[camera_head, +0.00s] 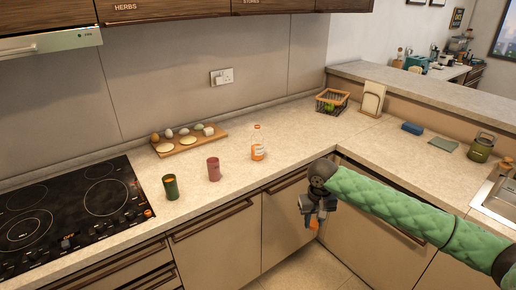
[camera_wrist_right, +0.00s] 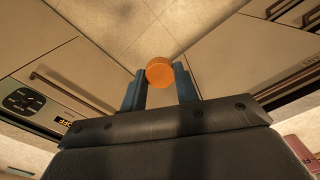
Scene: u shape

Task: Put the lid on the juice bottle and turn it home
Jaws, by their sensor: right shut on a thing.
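The juice bottle (camera_head: 258,143) stands upright on the counter, clear with an orange label. Whether its neck is open is too small to tell. My right gripper (camera_head: 312,219) hangs in front of the counter edge, to the right of the bottle and lower in the head view. It is shut on the orange lid (camera_head: 314,224). In the right wrist view the round lid (camera_wrist_right: 160,71) sits between the two blue-grey fingertips, apart from the bottle. The bottle does not show in the right wrist view. My left gripper is not in view.
A maroon cup (camera_head: 213,169) and a green cup (camera_head: 170,187) stand left of the bottle. Behind them lies a wooden board (camera_head: 187,143) with eggs and other food. A black cooktop (camera_head: 70,212) is at left. A wire basket (camera_head: 332,101) stands in the corner.

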